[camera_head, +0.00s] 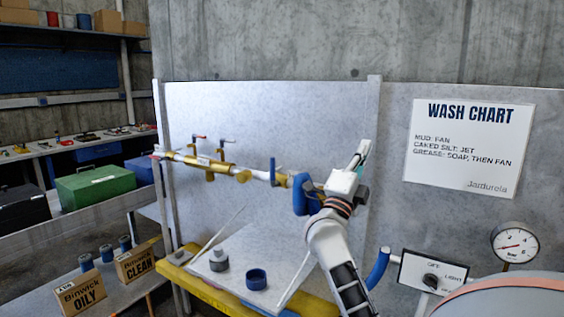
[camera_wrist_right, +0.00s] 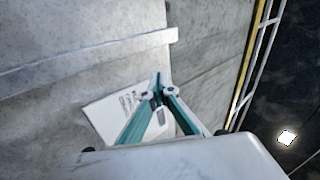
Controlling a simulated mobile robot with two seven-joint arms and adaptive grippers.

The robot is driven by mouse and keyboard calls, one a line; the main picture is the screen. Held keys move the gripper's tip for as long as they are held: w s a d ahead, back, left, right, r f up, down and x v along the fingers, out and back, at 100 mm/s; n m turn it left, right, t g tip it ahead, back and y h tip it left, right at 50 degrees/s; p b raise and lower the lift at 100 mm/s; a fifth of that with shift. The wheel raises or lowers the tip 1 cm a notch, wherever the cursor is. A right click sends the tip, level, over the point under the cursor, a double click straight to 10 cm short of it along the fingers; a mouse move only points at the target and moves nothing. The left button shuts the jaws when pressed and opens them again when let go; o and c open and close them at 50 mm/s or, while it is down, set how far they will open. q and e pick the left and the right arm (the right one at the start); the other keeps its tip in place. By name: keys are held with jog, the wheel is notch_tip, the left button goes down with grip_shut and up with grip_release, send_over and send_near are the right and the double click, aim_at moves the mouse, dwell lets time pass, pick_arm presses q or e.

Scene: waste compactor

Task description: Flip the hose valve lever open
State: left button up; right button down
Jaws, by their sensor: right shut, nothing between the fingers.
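A brass and white pipe run (camera_head: 228,171) crosses the grey wash panel. A blue lever (camera_head: 272,171) stands upright near its right end. Farther left are a red-tipped lever (camera_head: 199,138) and a dark lever with a reddish tip (camera_head: 226,142). I cannot tell from labels which one is the hose valve lever. My right gripper (camera_head: 362,152) is shut and empty, raised to the right of the blue lever and apart from it. In the right wrist view its teal fingers (camera_wrist_right: 157,88) meet at the tips. My right arm hides the pipe's right end. My left gripper is out of view.
A blue part (camera_head: 301,194) sits beside my right wrist. The wash chart (camera_head: 468,150) hangs to the right, above a switch box (camera_head: 432,274) and gauge (camera_head: 515,242). A blue ring (camera_head: 256,279) lies on the sloped board below.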

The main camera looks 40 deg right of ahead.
jog(key=s+d+f+m+g+y, duration=0.25)
jog(key=d+m+g+y, duration=0.2)
jog(key=d, duration=0.35)
jog(key=w+d+f+m+t+y, duration=0.25)
jog(key=w+f+t+y, duration=0.2)
jog(key=f+y, duration=0.3)
jog(key=w+a+r+n+t+y, duration=0.1)
jog(key=w+a+r+t+y, duration=0.1)
jog(key=w+a+y, duration=0.1)
jog(key=w+a+r+n+t+y, duration=0.2)
jog(key=w+a+y, duration=0.1)
jog(key=a+y, duration=0.3)
jog(key=w+a+r+n+t+y+p, duration=0.1)
jog(key=w+a+r+n+t+y, duration=0.1)
jog(key=a, duration=0.5)
jog(key=shift+w+a+r+t+y, duration=0.1)
jog(key=shift+w+r+t+y, duration=0.15)
jog(key=shift+y, duration=0.4)
jog(key=shift+w+a+r+t+y, duration=0.15)
jog(key=shift+w+y, duration=0.1)
jog(key=shift+y, duration=0.4)
jog(key=shift+w, duration=0.1)
